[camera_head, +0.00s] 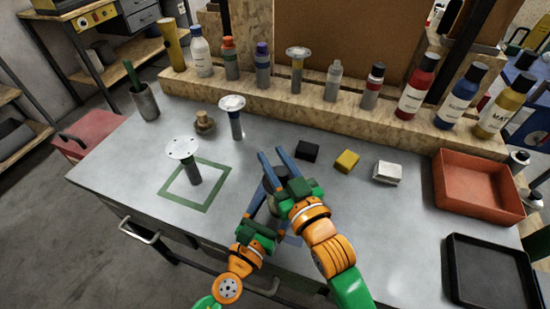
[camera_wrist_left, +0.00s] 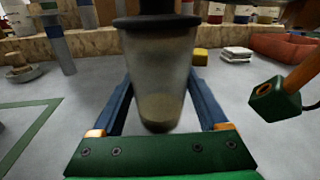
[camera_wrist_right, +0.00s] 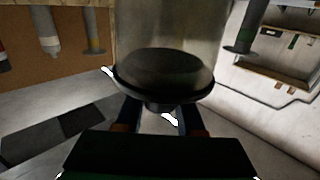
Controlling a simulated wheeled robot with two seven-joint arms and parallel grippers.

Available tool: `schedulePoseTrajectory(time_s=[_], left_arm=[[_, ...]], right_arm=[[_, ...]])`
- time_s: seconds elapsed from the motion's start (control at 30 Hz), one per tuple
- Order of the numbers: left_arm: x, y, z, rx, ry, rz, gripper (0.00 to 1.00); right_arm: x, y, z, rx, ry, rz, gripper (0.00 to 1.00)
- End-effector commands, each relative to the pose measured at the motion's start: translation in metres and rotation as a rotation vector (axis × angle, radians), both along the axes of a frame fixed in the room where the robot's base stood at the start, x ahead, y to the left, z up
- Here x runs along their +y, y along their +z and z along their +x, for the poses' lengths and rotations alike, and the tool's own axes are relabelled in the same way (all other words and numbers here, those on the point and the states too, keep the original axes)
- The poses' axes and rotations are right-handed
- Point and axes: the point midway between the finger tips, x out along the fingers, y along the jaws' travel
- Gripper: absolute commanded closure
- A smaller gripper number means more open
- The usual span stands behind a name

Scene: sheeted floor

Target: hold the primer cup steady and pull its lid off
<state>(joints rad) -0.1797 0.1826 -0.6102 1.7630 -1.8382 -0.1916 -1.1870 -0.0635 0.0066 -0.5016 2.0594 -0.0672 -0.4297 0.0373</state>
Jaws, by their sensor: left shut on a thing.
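The primer cup (camera_wrist_left: 158,80) is a translucent, tapered cup with brownish contents low inside. It stands upright between the blue fingers of my left gripper (camera_head: 270,207), which is shut on it. Its dark round lid (camera_wrist_right: 165,75) is seated on the rim and also shows at the top of the left wrist view (camera_wrist_left: 156,21). My right gripper (camera_head: 272,155) is at the lid, with its two fingers apart on either side of the lid's small knob (camera_wrist_right: 160,107). I cannot tell whether the fingers touch the knob. In the head view the grippers mostly hide the cup.
A red tray (camera_head: 480,208) and black tray (camera_head: 490,275) are farther right. Flanged posts (camera_head: 195,172) (camera_head: 236,122) stand left, near a green square outline (camera_head: 172,193). Bottles line the back ledge.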

Motion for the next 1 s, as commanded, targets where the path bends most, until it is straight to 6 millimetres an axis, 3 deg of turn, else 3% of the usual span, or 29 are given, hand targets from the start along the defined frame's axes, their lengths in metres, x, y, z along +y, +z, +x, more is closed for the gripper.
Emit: schedulePoseTrajectory(time_s=[0.03,0.1,0.63,1.0], left_arm=[[0.000,0.000,0.000,0.000,0.000,-0.001,1.00],[0.000,0.000,0.000,0.000,0.000,-0.001,1.00],[0.000,0.000,0.000,0.000,0.001,-0.001,1.00],[0.000,0.000,0.000,0.000,0.001,-0.001,1.00]], right_arm=[[-0.001,0.000,0.000,0.000,-0.002,-0.001,0.82],[-0.001,0.000,0.000,0.000,-0.002,-0.001,1.00],[-0.001,0.001,0.000,0.000,-0.002,-0.001,1.00],[0.000,0.014,0.001,-0.001,-0.002,0.000,1.00]])
